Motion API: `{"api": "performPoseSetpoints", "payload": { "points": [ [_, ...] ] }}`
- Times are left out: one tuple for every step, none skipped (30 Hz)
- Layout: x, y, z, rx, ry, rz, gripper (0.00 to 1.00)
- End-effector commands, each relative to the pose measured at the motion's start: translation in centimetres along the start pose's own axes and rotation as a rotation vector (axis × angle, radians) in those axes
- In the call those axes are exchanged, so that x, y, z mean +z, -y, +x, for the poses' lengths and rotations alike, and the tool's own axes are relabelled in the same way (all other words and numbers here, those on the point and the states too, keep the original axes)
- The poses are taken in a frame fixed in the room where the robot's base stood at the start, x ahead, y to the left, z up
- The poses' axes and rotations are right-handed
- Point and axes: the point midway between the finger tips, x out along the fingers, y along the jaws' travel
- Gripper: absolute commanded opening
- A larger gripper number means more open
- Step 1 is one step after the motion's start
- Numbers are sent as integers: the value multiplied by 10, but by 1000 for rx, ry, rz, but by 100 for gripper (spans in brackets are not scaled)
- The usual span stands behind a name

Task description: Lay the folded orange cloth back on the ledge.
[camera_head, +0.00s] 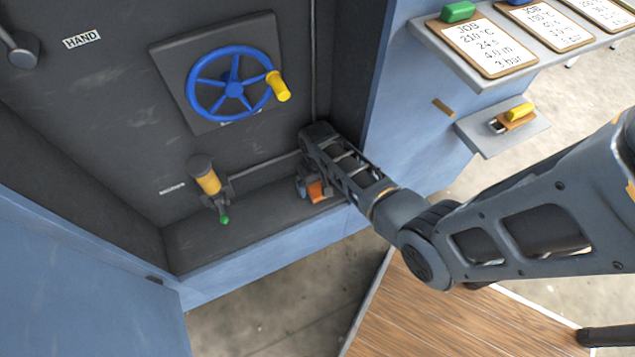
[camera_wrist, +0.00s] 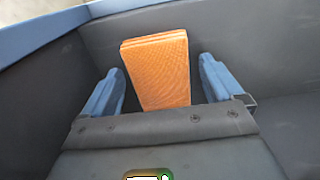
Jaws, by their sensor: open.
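The folded orange cloth (camera_wrist: 158,72) stands between the two blue fingers of my gripper (camera_wrist: 160,88) in the wrist view, with a gap on each side. The gripper is open, and neither finger visibly touches the cloth. In the head view the cloth (camera_head: 317,191) shows as a small orange patch at the right end of the dark ledge (camera_head: 262,222) inside the blue cabinet. My gripper (camera_head: 308,188) is over that end of the ledge, and my arm hides part of the cloth. I cannot tell how the cloth's underside rests.
A blue handwheel (camera_head: 232,84) with a yellow knob is on the back wall. The blue cabinet door (camera_head: 75,270) is open at lower left. A shelf with clipboards (camera_head: 482,45) and a small side shelf (camera_head: 508,135) are at right.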

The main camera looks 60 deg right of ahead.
Motion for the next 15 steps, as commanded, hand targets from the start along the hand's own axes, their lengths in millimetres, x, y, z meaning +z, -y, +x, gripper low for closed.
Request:
{"api": "performPoseSetpoints", "payload": {
  "points": [
    [0, 0, -4, 0, 0, 0, 94],
    [0, 0, -6, 0, -1, 0, 94],
    [-1, 0, -11, 0, -2, 0, 94],
    [-1, 0, -15, 0, -3, 0, 94],
    [0, 0, -20, 0, -2, 0, 94],
    [0, 0, -27, 0, -3, 0, 94],
    [0, 0, -33, 0, -3, 0, 94],
    [0, 0, -40, 0, -3, 0, 94],
    [-1, 0, -48, 0, -4, 0, 94],
    [0, 0, -55, 0, -3, 0, 94],
    [-1, 0, -62, 0, -4, 0, 94],
    [0, 0, -70, 0, -3, 0, 94],
    [-1, 0, -76, 0, -4, 1, 94],
    [0, 0, -81, 0, -3, 1, 94],
    [0, 0, -88, 0, -3, 1, 94]
  ]
}}
